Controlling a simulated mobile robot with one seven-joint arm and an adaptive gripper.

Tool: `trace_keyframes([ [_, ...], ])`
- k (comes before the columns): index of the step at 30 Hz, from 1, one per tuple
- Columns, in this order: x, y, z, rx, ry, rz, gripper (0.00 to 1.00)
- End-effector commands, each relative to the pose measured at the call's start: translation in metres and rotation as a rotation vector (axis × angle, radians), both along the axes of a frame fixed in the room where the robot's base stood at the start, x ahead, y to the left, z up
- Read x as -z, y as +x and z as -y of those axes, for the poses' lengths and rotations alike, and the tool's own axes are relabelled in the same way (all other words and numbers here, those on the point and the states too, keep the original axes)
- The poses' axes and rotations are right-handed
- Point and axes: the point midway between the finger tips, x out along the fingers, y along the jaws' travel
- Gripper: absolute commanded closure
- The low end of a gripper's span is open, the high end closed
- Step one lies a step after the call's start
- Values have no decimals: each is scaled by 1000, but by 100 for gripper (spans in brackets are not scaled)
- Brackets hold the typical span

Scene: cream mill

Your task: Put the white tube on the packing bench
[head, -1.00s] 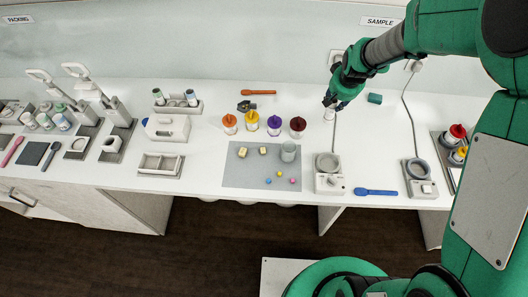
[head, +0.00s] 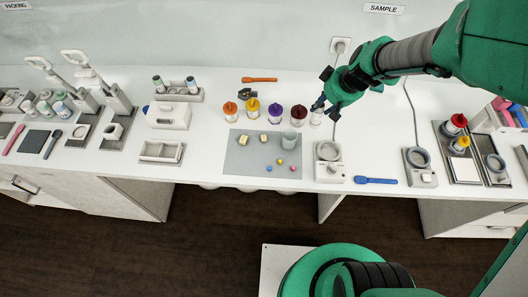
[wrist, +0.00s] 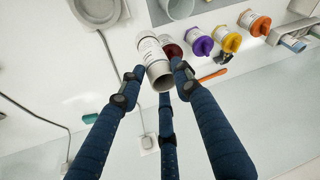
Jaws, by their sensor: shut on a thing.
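The white tube (wrist: 152,58) is a small pale cylinder with a printed label, held between the blue fingers of my gripper (wrist: 155,78). In the head view the tube (head: 316,119) shows below my gripper (head: 319,104), just right of the dark red-topped jar (head: 299,115). I cannot tell whether its base is clear of the counter. The PACKING sign (head: 17,6) is on the wall at the far left, above the packing end of the counter (head: 82,160).
Jars with purple (head: 275,110), yellow and orange tops stand left of the tube. A grey mat (head: 235,166) holds a cup and small cubes. A round-topped device (head: 328,168) stands in front. Tall lever presses (head: 118,98) and a rack (head: 180,92) stand toward the packing end.

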Motion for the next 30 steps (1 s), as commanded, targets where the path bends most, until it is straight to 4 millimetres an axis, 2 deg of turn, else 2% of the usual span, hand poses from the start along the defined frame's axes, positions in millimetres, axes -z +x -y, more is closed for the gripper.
trace_keyframes([
  [8, 0, -59, -33, -281, 7, 0, 82],
  [21, -2, -174, -95, -862, 17, -4, 82],
  [27, -4, -207, -112, -1029, 19, -5, 82],
  [28, -2, -210, -113, -1043, 20, -7, 82],
  [30, 14, -209, -111, -1034, 22, -10, 82],
])
